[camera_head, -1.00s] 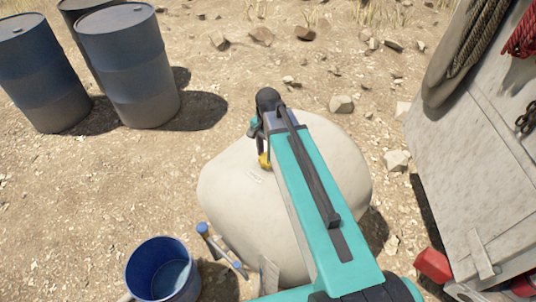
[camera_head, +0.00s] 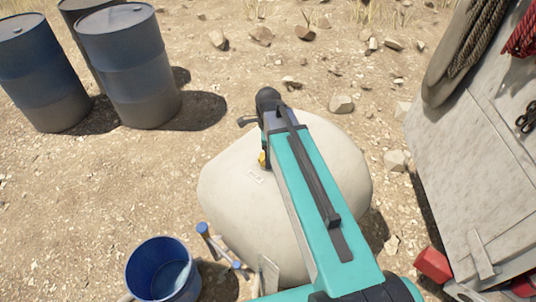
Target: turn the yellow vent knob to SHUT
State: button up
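The yellow vent knob (camera_head: 262,158) is on top of the pale, rounded mud tank (camera_head: 225,195). Only a small part of it shows, at the left edge of my teal arm. A small white label (camera_head: 256,177) lies on the tank just below the knob. My gripper (camera_head: 265,148) is above or at the knob, mostly hidden by my arm and dark wrist. I cannot see its two fingers apart, nor whether they touch the knob. The knob's pointer and any SHUT mark cannot be made out.
Several dark blue drums (camera_head: 130,65) stand at upper left. A blue bucket (camera_head: 163,268) and a blue-capped pipe piece (camera_head: 213,243) are at lower left. A pale panelled structure (camera_head: 465,150) with ropes (camera_head: 475,35) stands at right, a red object (camera_head: 433,264) by its base.

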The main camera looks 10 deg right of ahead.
jog(key=shift+s+a, duration=0.1)
dwell(0.3)
jog(key=o, duration=1.1)
jog(key=shift+c, duration=0.2)
jog(key=shift+r, duration=0.2)
notch_tip(320, 180, up, 13)
jog(key=b, duration=0.2)
jog(key=shift+r, duration=0.2)
jog(key=shift+r, duration=0.1)
